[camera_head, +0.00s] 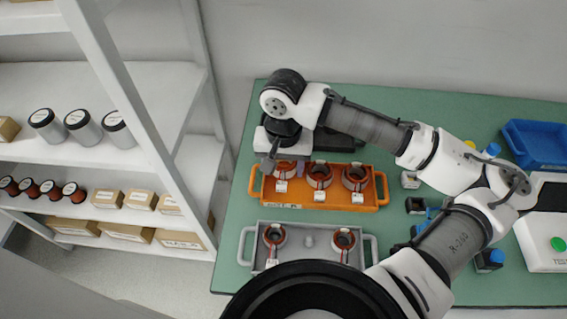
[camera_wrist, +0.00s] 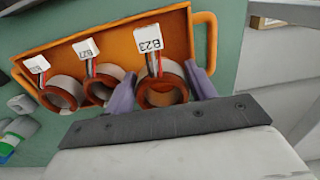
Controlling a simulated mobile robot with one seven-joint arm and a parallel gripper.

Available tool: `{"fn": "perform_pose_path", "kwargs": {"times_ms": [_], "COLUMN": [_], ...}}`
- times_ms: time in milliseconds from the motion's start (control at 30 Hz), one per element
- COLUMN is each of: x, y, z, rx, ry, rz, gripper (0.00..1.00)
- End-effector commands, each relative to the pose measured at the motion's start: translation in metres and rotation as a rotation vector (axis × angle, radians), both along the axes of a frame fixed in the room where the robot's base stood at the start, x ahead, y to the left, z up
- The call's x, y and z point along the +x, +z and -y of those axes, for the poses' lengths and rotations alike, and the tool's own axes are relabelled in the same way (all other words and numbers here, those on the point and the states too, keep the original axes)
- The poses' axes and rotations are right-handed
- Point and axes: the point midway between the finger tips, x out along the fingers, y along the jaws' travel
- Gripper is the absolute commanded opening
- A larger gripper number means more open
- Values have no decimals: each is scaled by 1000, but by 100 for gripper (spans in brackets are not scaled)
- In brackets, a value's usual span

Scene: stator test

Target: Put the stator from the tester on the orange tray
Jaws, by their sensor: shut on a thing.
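My gripper (camera_wrist: 163,90) is shut on a copper-and-white stator (camera_wrist: 163,96), one finger on each side of it, in the wrist view. Its white tag reads B23. In the head view my gripper (camera_head: 286,162) is over the left end of the orange tray (camera_head: 330,201), and the held stator (camera_head: 283,171) shows partly below it. The held stator is at the tray; whether it touches the tray floor I cannot tell. Two other tagged stators (camera_head: 319,176) (camera_head: 355,177) stand in a row beside it. The white tester (camera_head: 545,262) with a green button is at the right, its left part behind my arm.
A grey tray (camera_head: 246,246) with two stators (camera_head: 273,236) (camera_head: 343,240) lies in front of the orange tray. A blue bin (camera_head: 540,146) and small blue-and-black parts (camera_head: 489,258) are at the right. A white shelf (camera_head: 150,150) with jars and boxes stands at the left.

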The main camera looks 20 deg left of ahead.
Motion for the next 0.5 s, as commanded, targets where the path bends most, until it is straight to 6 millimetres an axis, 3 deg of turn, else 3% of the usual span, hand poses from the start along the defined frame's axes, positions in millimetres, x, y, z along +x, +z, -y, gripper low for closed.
{"fn": "perform_pose_path", "kwargs": {"times_ms": [500], "x": [0], "y": [-9], "z": [0], "rx": [0], "ry": [0], "rz": [0], "gripper": [22]}}
